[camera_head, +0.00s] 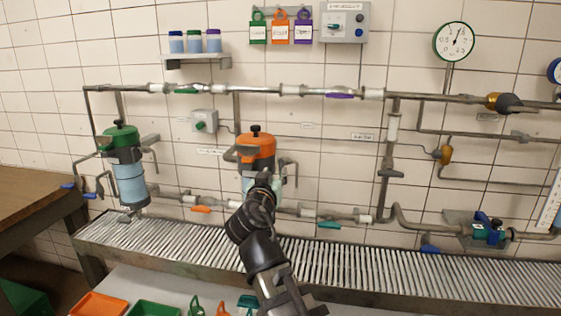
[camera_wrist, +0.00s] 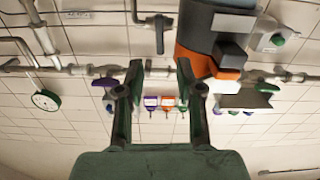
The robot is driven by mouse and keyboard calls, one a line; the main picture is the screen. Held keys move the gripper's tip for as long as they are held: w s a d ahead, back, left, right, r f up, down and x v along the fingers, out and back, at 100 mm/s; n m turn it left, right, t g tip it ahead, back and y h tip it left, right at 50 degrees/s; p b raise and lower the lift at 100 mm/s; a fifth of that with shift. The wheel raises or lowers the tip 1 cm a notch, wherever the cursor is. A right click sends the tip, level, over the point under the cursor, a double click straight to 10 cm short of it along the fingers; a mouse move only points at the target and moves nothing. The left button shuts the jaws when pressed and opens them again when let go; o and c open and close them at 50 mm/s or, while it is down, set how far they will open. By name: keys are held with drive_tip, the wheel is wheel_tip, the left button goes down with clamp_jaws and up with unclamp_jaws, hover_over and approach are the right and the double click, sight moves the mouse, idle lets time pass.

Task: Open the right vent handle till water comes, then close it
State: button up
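The right filter housing has an orange lid (camera_head: 256,150) with a black knob (camera_head: 255,128) on top; its lower body is largely hidden behind my arm. A dark grey lever-like part (camera_head: 249,153) crosses the front of the lid; I cannot tell if it is the vent handle. My gripper (camera_head: 265,174) is in front of this housing, its fingers hard to make out there. In the upside-down wrist view my gripper (camera_wrist: 160,68) is open, nothing between its fingers. The orange lid (camera_wrist: 200,62) and a dark block (camera_wrist: 232,53) lie beyond and right of the fingers. No water is visible.
A green-lidded housing (camera_head: 120,137) stands at the left. Pipes with coloured valve handles run above and below. A slatted drain grate (camera_head: 350,268) spans the front. A shelf with jars (camera_head: 196,57), hanging tags (camera_head: 281,28) and a gauge (camera_head: 454,41) are on the wall.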

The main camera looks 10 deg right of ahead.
sight(280, 164)
drive_tip(key=x, duration=0.8)
drive_tip(key=shift+w+p, duration=0.1)
drive_tip(key=shift+p, duration=0.25)
clamp_jaws()
